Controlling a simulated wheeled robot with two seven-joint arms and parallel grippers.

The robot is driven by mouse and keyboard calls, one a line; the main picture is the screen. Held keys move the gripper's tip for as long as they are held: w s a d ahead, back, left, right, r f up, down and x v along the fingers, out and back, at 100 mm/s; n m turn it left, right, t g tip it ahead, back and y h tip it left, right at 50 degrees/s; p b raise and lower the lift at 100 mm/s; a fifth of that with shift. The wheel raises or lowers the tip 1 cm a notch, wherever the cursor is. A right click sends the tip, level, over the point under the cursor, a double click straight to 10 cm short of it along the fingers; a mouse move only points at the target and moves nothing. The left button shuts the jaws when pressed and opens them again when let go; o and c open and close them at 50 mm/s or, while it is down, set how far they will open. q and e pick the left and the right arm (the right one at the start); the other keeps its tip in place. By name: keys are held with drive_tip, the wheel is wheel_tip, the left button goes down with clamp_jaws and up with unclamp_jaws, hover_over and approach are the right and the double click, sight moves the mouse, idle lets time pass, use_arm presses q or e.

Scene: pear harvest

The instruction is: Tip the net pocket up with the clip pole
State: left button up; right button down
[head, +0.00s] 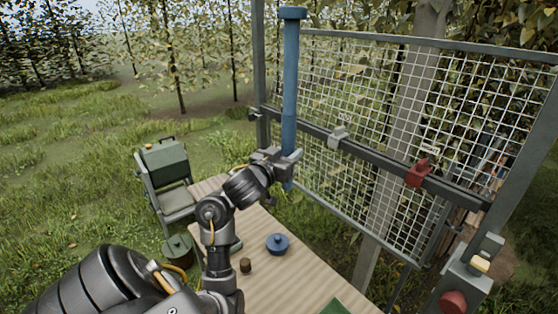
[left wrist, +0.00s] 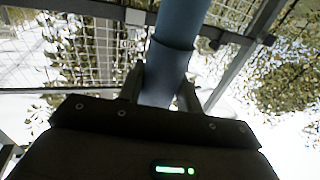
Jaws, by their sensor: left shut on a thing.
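A blue pole (head: 290,75), thick and upright with a wider cap at its top, stands in front of the net frame. I take it to be the clip pole. My left gripper (head: 284,160) is shut on it near its lower end. In the left wrist view the pole (left wrist: 178,50) runs up from between the fingers of my left gripper (left wrist: 160,88). The net (head: 350,90) is a pale mesh in a grey metal frame. A grey clip (head: 338,137) and a red clip (head: 418,172) sit on its crossbar. I cannot make out a separate pocket. My right gripper is not in view.
A wooden table (head: 300,285) below my left arm holds a blue lidded pot (head: 277,244) and a small brown cup (head: 245,265). A green box (head: 163,160) rests on a chair at the left. A post with a red knob (head: 453,302) stands at the lower right. Open grass lies left.

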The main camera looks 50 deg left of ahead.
use_arm(q)
drive_tip(key=w+r+b, duration=0.2)
drive_tip(key=w+r, duration=0.5)
drive_tip(key=w, duration=0.3)
drive_tip(key=shift+w+d+b, duration=0.2)
drive_tip(key=shift+d+b, duration=0.1)
drive_tip(key=shift+d, duration=0.15)
drive_tip(key=shift+r, duration=0.1)
idle(0.4)
drive_tip(key=shift+r, duration=0.1)
idle(0.6)
